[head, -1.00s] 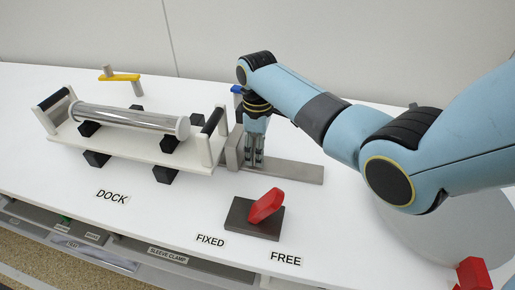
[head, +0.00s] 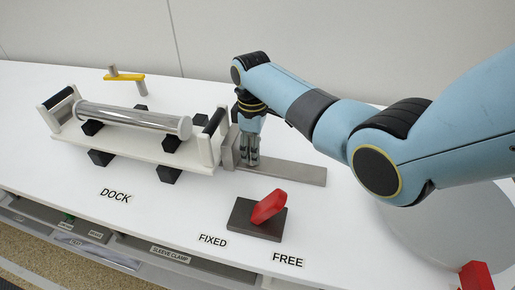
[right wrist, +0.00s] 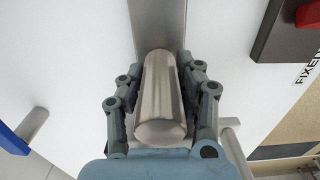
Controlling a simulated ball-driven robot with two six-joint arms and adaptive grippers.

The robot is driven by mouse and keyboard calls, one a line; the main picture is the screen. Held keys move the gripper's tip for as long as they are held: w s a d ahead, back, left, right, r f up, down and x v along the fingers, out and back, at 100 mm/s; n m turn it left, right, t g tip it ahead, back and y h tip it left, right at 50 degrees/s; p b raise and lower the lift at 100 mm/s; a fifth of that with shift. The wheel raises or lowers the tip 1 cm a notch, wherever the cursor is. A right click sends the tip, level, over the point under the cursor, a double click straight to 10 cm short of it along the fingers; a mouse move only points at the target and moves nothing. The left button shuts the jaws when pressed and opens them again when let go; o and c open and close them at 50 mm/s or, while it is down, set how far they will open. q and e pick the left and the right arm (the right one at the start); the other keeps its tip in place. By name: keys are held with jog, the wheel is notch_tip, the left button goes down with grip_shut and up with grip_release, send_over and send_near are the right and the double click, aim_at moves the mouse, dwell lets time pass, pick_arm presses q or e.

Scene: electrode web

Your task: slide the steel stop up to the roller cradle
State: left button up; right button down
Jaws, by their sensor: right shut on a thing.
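The steel stop (head: 230,152) is a grey upright block on a flat steel rail (head: 300,174). It stands right beside the right end of the white roller cradle (head: 135,147); whether they touch, I cannot tell. The cradle holds a shiny metal roller (head: 130,118). My right gripper (head: 250,161) points down just right of the block. In the right wrist view its fingers (right wrist: 161,100) are shut around a round steel post (right wrist: 160,95) over the rail (right wrist: 157,22). The post appears to be the stop's handle. My left gripper is out of view.
A red lever on a dark base (head: 244,220) lies in front of the rail, near the FIXED and FREE labels. A yellow lever (head: 125,76) stands behind the cradle. A blue part (right wrist: 15,140) shows in the right wrist view. The white tabletop (head: 60,180) is clear at front left.

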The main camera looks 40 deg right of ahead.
jog(key=c, duration=0.9)
grip_release()
jog(key=shift+w+a, duration=0.15)
jog(key=shift+r, duration=0.1)
notch_tip(320, 180, up, 12)
jog(key=shift+f, duration=0.1)
